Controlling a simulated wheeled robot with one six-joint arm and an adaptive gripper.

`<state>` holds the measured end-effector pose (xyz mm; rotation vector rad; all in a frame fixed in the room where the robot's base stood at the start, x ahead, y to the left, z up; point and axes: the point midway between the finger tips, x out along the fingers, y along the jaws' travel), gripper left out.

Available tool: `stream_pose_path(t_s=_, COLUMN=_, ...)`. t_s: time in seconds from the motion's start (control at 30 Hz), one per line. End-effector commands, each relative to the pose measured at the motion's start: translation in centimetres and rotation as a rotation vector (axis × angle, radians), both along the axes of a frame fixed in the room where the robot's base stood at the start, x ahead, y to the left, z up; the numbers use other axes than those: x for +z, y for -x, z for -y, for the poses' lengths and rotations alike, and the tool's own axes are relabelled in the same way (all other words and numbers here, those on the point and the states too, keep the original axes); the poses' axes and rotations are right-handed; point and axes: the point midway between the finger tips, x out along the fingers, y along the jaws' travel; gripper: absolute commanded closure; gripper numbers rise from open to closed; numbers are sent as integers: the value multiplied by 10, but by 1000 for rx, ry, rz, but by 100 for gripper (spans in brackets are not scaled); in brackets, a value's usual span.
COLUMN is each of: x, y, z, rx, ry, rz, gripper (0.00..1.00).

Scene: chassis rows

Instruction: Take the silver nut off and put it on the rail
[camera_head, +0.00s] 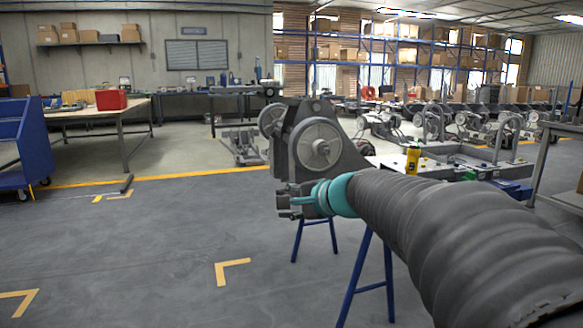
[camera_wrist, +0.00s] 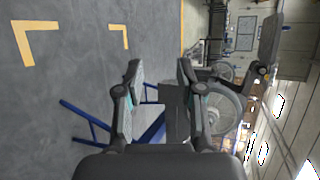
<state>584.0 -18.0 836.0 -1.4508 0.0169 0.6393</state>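My gripper (camera_head: 287,201) is in front of the lower part of a dark grey chassis unit (camera_head: 345,160) in the head view. In the wrist view my gripper (camera_wrist: 159,75) is open, its two fingers apart with nothing held between them. A large grey wheel disc (camera_head: 309,158) is on the chassis, above my gripper in the head view; the wheel (camera_wrist: 226,112) is partly behind the right finger in the wrist view. A small pale hub piece (camera_head: 322,147) sits at its centre; I cannot tell whether it is the silver nut. I cannot single out the rail.
Blue stand legs (camera_head: 368,270) hold the chassis up. A yellow item (camera_head: 412,160) stands on the chassis frame at the right. A workbench (camera_head: 90,112) with a red bin (camera_head: 111,99) and a blue cart (camera_head: 25,150) are at the left. The floor at front left is clear.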

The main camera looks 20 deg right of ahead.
Motion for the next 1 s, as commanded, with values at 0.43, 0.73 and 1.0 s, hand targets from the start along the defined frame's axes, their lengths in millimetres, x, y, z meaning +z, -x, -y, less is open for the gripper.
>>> stream_pose_path(t_s=0.43, x=30, y=-131, z=187, rx=-485, ry=-738, rz=168, gripper=62)
stream_pose_path(t_s=0.73, x=32, y=-147, z=212, rx=-533, ry=-825, rz=193, gripper=62)
stream_pose_path(t_s=1.0, x=34, y=-172, z=210, rx=-531, ry=-822, rz=191, gripper=62)
